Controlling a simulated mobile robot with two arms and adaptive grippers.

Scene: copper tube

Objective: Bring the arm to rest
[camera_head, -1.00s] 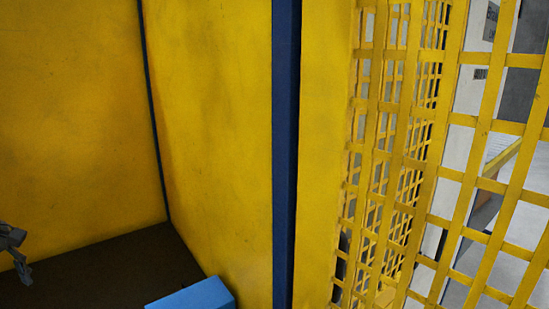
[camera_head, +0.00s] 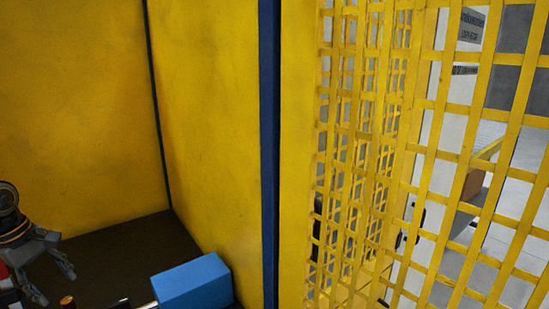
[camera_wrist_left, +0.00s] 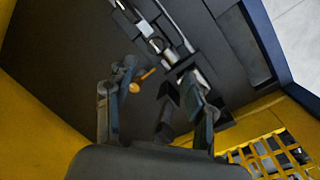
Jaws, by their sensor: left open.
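My left gripper (camera_head: 55,285) is at the lower left of the head view, its two grey fingers spread and pointing down. In the left wrist view its fingers (camera_wrist_left: 157,92) stand apart with no object held between them. A small copper-coloured piece (camera_head: 67,301) shows at the bottom edge of the head view, just right of the gripper. A small orange-copper piece (camera_wrist_left: 137,86) shows beyond the fingers in the left wrist view, near the left finger. My right gripper is not in view.
A blue block (camera_head: 192,283) lies at the bottom of the head view. Yellow walls (camera_head: 215,130) with a dark blue post (camera_head: 269,150) enclose the dark floor area (camera_head: 130,245). A yellow mesh fence (camera_head: 440,155) stands at the right. Grey and metallic parts (camera_wrist_left: 165,45) lie beyond the gripper.

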